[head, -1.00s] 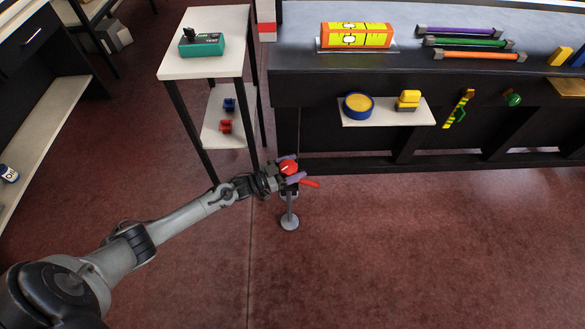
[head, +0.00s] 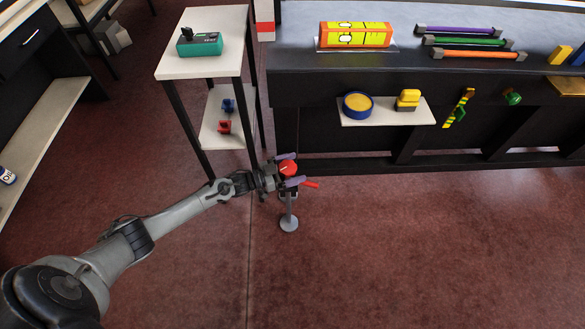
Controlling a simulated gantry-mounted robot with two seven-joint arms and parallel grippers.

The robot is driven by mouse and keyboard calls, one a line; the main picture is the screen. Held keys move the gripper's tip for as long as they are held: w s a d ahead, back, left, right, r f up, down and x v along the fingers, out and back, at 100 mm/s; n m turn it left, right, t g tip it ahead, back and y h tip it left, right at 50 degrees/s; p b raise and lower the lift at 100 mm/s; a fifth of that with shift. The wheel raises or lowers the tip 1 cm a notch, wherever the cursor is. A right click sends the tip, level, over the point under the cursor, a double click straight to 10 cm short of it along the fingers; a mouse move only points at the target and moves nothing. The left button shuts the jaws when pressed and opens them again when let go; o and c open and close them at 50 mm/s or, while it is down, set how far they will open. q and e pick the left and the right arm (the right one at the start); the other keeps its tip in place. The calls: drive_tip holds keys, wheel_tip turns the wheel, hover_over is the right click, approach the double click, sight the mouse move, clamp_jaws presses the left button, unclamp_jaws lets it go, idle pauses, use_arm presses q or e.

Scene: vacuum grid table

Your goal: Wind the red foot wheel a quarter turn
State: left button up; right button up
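The red foot wheel (head: 288,169) shows as a small round red knob with a pale mark, on top of a thin grey stand (head: 289,223) with a round base on the floor. A short red bar (head: 312,185) sticks out to the right below it. My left gripper (head: 290,169) reaches in from the left, its two purple fingers spread on either side of the wheel. The fingers look open, with a slight gap to the wheel; the gripper hides part of the stand's top. My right gripper is not in view.
A white-topped side table (head: 203,68) bearing a green device (head: 200,43) stands behind my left arm. A long dark workbench (head: 430,78) runs along the back right, with a small white shelf (head: 385,119) jutting from its front. The floor to the right is clear.

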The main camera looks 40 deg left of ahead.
use_arm(q)
drive_tip(key=shift+s+a+r+p, duration=0.1)
drive_tip(key=shift+s+a+p, duration=0.3)
drive_tip(key=shift+s, duration=0.1)
drive_tip(key=p+v, duration=0.3)
drive_tip(key=v, duration=0.6)
drive_tip(key=shift+s+p, duration=0.25)
drive_tip(key=shift+p, duration=0.15)
drive_tip(key=shift+a, duration=0.15)
drive_tip(key=shift+s, duration=0.1)
